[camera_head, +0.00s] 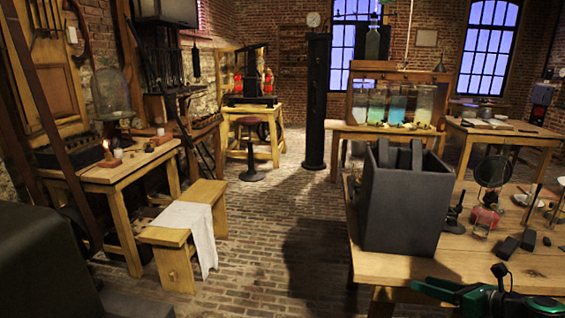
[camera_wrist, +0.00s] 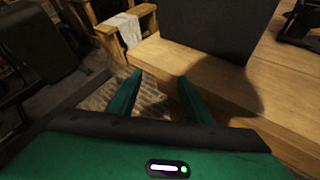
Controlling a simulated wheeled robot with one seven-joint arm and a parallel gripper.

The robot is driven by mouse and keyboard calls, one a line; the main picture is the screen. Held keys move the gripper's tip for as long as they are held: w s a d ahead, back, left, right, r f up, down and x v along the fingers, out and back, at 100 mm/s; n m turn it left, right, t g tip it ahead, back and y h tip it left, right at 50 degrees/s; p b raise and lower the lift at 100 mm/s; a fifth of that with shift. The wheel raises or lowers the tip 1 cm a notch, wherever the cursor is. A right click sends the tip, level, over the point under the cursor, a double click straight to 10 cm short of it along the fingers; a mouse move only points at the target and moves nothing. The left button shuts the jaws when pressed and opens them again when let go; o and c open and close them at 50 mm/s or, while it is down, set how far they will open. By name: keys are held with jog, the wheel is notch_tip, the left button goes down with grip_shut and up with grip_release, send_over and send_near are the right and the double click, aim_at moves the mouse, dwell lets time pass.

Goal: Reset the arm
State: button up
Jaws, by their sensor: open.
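My green gripper (camera_head: 432,288) is at the bottom right of the head view, by the front edge of the right-hand wooden table (camera_head: 400,262). In the wrist view my gripper (camera_wrist: 159,78) has its two green fingers spread apart with nothing between them. Beyond the fingertips are the table's edge and the brick floor. A dark grey open-topped box (camera_head: 402,210) with upright dark plates inside stands on the table, behind my gripper. Its lower part also shows in the wrist view (camera_wrist: 215,30), beyond the fingers and apart from them.
Small black blocks (camera_head: 507,247), a red-based burner (camera_head: 485,217) and a round dark stand (camera_head: 492,172) are on the table, right of the box. A bench (camera_head: 178,237) with a white cloth (camera_head: 190,222) stands at left. The brick floor (camera_head: 275,250) between is clear.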

jog(key=s+a+n+g+h, duration=0.2)
jog(key=s+a+n+g, duration=0.3)
jog(key=s+n+g, duration=0.65)
jog(key=s+d+r+n+h, duration=0.2)
jog(key=s+r+n+h, duration=0.2)
jog(key=s+r+n, duration=0.9)
jog(key=shift+s+d+r+n, duration=0.35)
jog(key=shift+s+n, duration=0.15)
jog(key=shift+n, duration=0.65)
jog(key=shift+w+f, duration=0.25)
jog(key=shift+w, duration=0.4)
